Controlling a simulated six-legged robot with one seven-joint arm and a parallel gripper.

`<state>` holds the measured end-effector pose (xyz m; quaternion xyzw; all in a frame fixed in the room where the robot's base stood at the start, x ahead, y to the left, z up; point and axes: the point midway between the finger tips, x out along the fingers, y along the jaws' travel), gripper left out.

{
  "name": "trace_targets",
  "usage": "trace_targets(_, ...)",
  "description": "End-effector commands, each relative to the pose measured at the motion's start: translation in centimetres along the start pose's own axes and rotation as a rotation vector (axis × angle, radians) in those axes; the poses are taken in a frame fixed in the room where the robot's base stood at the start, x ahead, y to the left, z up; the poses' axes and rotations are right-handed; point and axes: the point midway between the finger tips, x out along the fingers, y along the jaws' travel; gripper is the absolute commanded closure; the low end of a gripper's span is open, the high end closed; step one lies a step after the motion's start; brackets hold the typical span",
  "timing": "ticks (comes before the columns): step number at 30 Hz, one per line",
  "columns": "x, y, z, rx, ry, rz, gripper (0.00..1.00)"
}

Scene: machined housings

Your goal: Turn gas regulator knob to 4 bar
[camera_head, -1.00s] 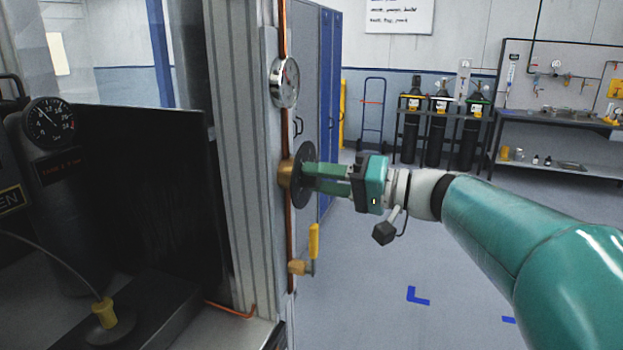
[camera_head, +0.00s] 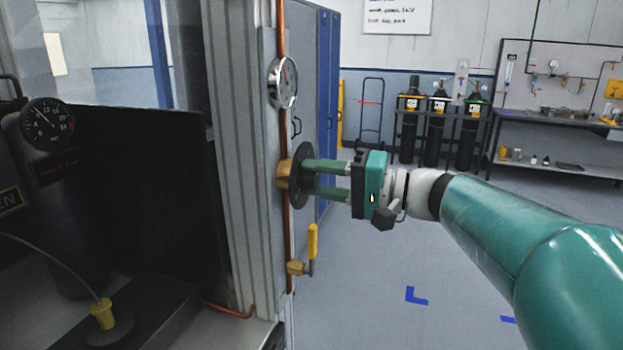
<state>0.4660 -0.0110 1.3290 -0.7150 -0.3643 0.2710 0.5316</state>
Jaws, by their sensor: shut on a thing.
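The regulator has a round dark knob (camera_head: 302,172) on a brass body (camera_head: 283,174), set on a copper pipe on the side of the grey frame. My gripper (camera_head: 312,179) reaches in from the right, its two green fingers shut on the knob, one above the other. The fingertips hide part of the knob. A round silver gauge (camera_head: 284,83) sits above it on the same pipe. Its face is turned edge-on, and I cannot read its value.
A yellow-handled valve (camera_head: 313,242) sits on the pipe below the knob. A dark gauge (camera_head: 46,124) stands at the left inside the enclosure. Blue lockers (camera_head: 327,100), gas cylinders (camera_head: 437,125) and a bench (camera_head: 560,125) stand behind.

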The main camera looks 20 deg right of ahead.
Motion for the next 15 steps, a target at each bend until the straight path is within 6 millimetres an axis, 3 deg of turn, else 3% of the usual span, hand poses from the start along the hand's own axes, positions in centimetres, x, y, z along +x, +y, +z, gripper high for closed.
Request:
trace_targets(1, -0.08, 0.02, -0.03, 0.000, 0.001, 0.001, 0.85)
trace_targets(2, -0.08, 0.02, -0.02, 0.000, 0.001, 0.001, 0.60)
trace_targets(5, -0.07, 0.01, -0.02, -0.001, 0.001, 0.000, 0.41)
trace_targets(15, -0.27, 0.00, -0.03, -0.001, 0.001, 0.000, 0.41)
